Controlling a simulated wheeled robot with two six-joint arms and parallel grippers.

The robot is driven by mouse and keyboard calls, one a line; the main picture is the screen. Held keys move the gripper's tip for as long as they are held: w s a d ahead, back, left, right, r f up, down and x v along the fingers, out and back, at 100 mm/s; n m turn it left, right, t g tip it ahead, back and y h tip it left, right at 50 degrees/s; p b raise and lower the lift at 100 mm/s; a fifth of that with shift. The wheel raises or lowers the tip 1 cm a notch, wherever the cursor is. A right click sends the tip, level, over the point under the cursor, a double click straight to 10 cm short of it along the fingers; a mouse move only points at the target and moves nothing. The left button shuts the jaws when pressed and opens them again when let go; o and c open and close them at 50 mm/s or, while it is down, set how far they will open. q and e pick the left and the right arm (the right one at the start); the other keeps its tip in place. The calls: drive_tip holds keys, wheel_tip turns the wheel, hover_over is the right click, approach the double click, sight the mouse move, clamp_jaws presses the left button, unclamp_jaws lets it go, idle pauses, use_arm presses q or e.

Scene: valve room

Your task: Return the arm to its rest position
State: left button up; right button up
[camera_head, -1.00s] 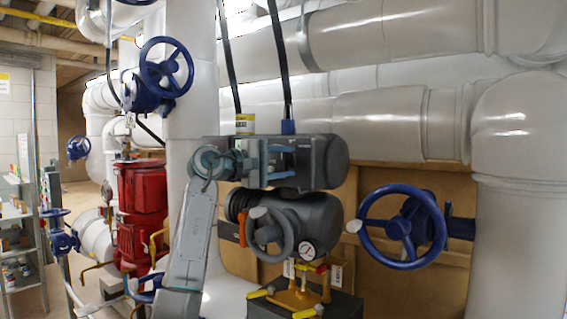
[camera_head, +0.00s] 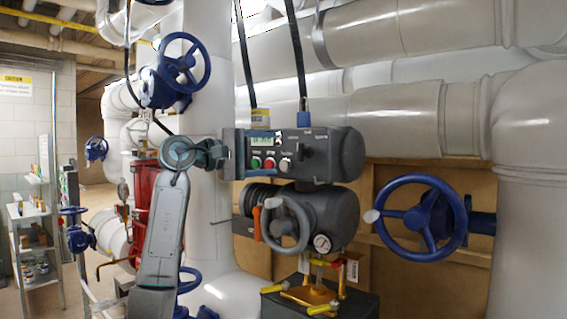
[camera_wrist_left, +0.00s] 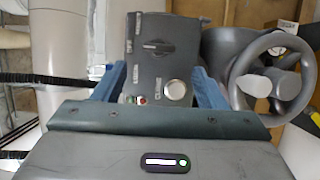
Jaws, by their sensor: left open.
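My left arm (camera_head: 165,235) rises from the bottom of the head view, bent at the wrist. My left gripper (camera_head: 240,153) is at the left end of the grey actuator's control panel (camera_head: 298,143), seen nearly edge-on. The panel carries a small display, coloured buttons and a dark rotary switch. In the left wrist view, the two blue fingers of the gripper (camera_wrist_left: 158,85) stand apart with nothing held between them. The panel (camera_wrist_left: 155,65) shows beyond and between them, with its switch and a round light button. I cannot tell the exact gap to the panel. My right gripper is not in view.
A grey handwheel (camera_head: 287,224) and a pressure gauge (camera_head: 322,243) sit below the panel. A large blue valve wheel (camera_head: 413,217) is to the right. Another blue wheel (camera_head: 182,63) is above my arm. Black cables (camera_head: 296,55) hang above the actuator. Shelving (camera_head: 30,225) stands far left.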

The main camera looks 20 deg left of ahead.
use_arm(q)
drive_tip(key=shift+v, duration=0.8)
drive_tip(key=shift+d, duration=0.1)
